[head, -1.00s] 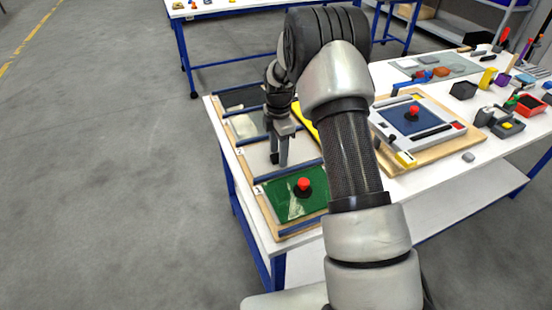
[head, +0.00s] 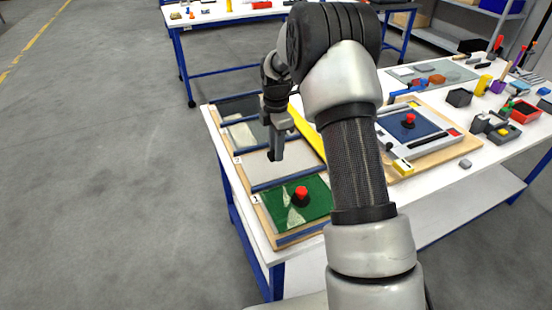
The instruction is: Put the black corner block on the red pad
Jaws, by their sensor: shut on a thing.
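My gripper (head: 273,154) points down over the plain grey panel (head: 253,173) of the wooden tray on the near left of the table. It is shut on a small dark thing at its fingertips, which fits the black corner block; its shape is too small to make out. The red pad (head: 453,132) is a small red square at the right corner of the pale frame around a blue panel (head: 411,127), right of my arm. A yellow pad (head: 402,166) is at the frame's near corner.
A green panel with a red-topped black knob (head: 301,195) is at the tray's near end. A yellow bar (head: 305,133) lies between tray and arm. A black box (head: 459,97), a grey device (head: 498,128) and a red bin (head: 524,107) stand on the right.

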